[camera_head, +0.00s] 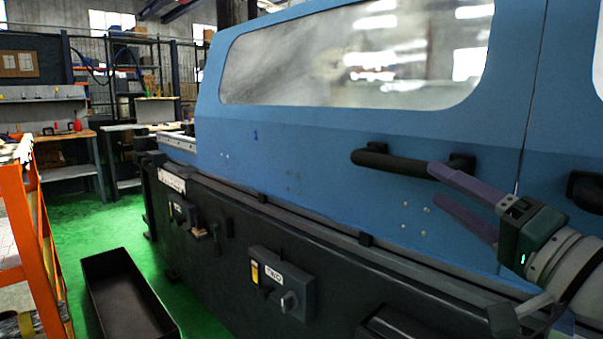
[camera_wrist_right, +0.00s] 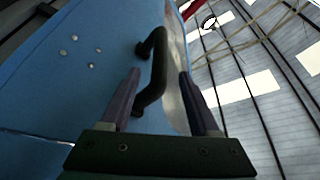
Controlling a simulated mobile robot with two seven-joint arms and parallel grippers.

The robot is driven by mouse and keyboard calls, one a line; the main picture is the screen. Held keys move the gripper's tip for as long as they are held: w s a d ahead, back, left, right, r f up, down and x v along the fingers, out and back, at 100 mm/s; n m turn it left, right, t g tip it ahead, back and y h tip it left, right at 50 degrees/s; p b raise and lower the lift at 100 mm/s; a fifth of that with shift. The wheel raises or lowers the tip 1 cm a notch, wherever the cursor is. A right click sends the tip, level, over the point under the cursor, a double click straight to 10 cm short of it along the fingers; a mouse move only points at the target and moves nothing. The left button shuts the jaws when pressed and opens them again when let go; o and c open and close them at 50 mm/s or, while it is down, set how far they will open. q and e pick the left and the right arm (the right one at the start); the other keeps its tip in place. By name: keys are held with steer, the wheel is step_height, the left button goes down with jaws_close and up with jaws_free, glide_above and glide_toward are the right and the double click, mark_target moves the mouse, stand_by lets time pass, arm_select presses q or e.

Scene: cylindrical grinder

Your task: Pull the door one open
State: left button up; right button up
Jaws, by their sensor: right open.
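The blue door (camera_head: 300,150) of the grinder fills the middle of the head view, with a wide window (camera_head: 350,60) in it. It looks closed, with a thin seam at its right edge. A black bar handle (camera_head: 390,163) is on its lower right part and also shows in the right wrist view (camera_wrist_right: 157,70). My right gripper (camera_head: 433,182) is open at the handle's right end. In the right wrist view the handle appears between its two purple fingers (camera_wrist_right: 160,74); contact cannot be told. My left gripper is not in view.
A second black handle (camera_head: 586,190) is on the blue panel right of the seam. The dark machine base (camera_head: 225,255) carries a switch box (camera_head: 283,285). A black bin (camera_head: 125,295) and an orange rack (camera_head: 35,245) stand at left on the green floor.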

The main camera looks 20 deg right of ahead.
mark_target(405, 166)
steer(key=x, duration=0.8)
steer(key=shift+w+a+b, duration=0.1)
steer(key=shift+b, duration=0.3)
jaws_close()
stand_by(1.0)
